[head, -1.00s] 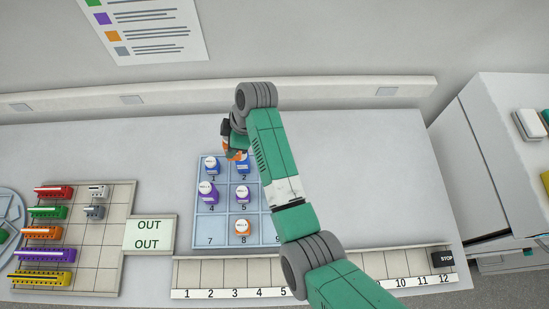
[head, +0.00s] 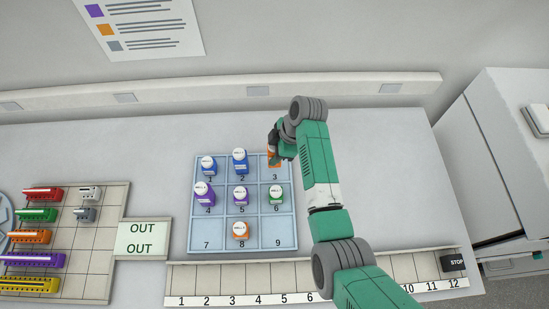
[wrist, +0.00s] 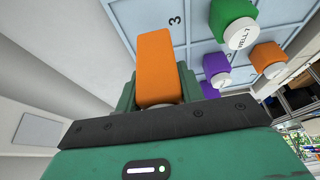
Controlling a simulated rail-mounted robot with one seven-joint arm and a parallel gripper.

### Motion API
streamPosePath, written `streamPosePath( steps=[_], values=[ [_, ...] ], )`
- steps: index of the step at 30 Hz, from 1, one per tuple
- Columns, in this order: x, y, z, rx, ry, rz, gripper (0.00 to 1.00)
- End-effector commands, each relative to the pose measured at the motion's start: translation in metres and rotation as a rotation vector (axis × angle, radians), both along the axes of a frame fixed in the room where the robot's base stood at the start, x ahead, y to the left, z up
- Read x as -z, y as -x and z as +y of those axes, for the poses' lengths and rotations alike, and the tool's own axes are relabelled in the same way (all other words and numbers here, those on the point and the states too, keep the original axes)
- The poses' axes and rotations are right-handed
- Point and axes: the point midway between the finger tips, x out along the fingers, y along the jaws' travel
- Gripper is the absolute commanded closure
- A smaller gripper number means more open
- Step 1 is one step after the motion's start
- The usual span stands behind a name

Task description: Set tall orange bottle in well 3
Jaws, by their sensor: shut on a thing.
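The tall orange bottle (wrist: 155,68) is held between the jaws of my gripper (head: 274,150). In the head view the orange bottle (head: 275,160) shows at the back of well 3 (head: 287,172), partly covered by my gripper. In the wrist view the printed 3 lies just beside the bottle. I cannot tell whether the bottle's base touches the well floor or is above it. The well tray (head: 218,226) is light blue with numbered squares.
Blue bottles stand in wells 1 (head: 208,168) and 2 (head: 240,164), purple ones in 4 (head: 204,197) and 5 (head: 240,201). A green bottle (head: 276,198) is in 6, a short orange bottle (head: 240,233) in 8. Wells 7 and 9 are clear.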

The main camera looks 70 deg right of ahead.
Motion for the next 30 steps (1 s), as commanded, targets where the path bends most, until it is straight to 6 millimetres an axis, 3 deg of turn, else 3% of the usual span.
streamPosePath(
  steps=[3, 9, 20, 21, 24, 30],
  values=[
    [0.005, 0.0, 0.0, 0.001, 0.0, 0.0, 0.85],
    [0.036, 0.0, 0.0, 0.001, -0.001, 0.001, 0.85],
    [0.042, 0.0, 0.0, 0.001, 0.0, 0.0, 0.85],
    [0.041, 0.0, 0.0, 0.001, 0.0, 0.0, 0.58],
    [0.041, 0.0, 0.0, 0.001, 0.0, 0.0, 0.4],
    [0.041, 0.0, 0.0, 0.001, 0.0, 0.0, 0.4]
  ],
)
